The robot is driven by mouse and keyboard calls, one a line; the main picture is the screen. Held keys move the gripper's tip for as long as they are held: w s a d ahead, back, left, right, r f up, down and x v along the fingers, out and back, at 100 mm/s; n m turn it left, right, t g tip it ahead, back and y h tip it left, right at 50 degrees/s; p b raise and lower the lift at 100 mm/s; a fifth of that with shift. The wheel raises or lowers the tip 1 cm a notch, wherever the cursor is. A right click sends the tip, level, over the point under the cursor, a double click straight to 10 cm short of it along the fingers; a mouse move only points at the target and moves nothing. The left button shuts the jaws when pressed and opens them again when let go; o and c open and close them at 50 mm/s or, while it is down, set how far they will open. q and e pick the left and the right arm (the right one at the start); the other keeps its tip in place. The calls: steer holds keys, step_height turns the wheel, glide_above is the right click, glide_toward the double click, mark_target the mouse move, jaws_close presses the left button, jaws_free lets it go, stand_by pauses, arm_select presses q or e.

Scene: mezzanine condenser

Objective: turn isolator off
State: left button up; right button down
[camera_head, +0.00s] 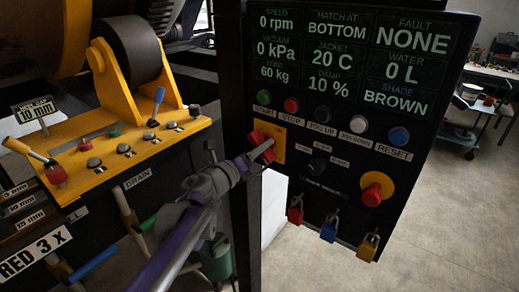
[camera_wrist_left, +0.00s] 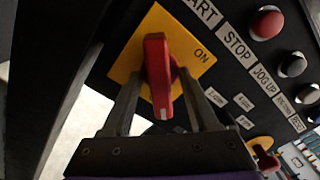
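The isolator is a red rotary handle (camera_head: 262,141) on a yellow square plate (camera_head: 279,147), at the left of the black control panel. In the left wrist view the red handle (camera_wrist_left: 157,70) stands out from the yellow plate (camera_wrist_left: 187,38), and "ON" is printed at the plate's right. A white mark shows at the handle's lower end. My left gripper (camera_head: 258,153) is at the isolator. In the left wrist view its two fingers (camera_wrist_left: 161,85) straddle the handle, with a narrow gap seeming to show on the right side. Any "OFF" label is hidden. My right gripper is out of view.
Coloured push buttons (camera_head: 291,105) line the panel above the isolator. A black selector (camera_head: 317,166), a red emergency knob (camera_head: 372,194) and hanging padlocks (camera_head: 328,229) are close by. A yellow lever console (camera_head: 110,150) stands at left. Open floor (camera_head: 440,200) lies to the right.

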arm_select(q)
steer(key=shift+s, duration=0.15)
steer(key=b+v, duration=0.1)
steer(key=v, duration=0.9)
steer(key=shift+s+a, duration=0.2)
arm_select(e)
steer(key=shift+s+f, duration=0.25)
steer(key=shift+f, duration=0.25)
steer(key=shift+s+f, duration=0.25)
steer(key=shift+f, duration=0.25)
arm_select(q)
steer(key=s+a+f+n+t+y, duration=0.1)
steer(key=s+a+f+n+y, duration=0.2)
steer(key=a+n+y, duration=0.6)
steer(key=s+a+f+n+y, duration=0.3)
steer(key=s+a+n, duration=0.15)
steer(key=n, duration=0.75)
steer(key=s+d+f+n+g+h, duration=0.1)
steer(key=s+d+f+n+g, duration=0.1)
steer(key=s+f+n+g, duration=0.8)
steer(key=s+f+n, duration=0.3)
steer(key=s+f, duration=0.6)
steer(key=f, duration=0.1)
steer(key=shift+s+d+f, duration=0.3)
steer(key=shift+s+d, duration=0.05)
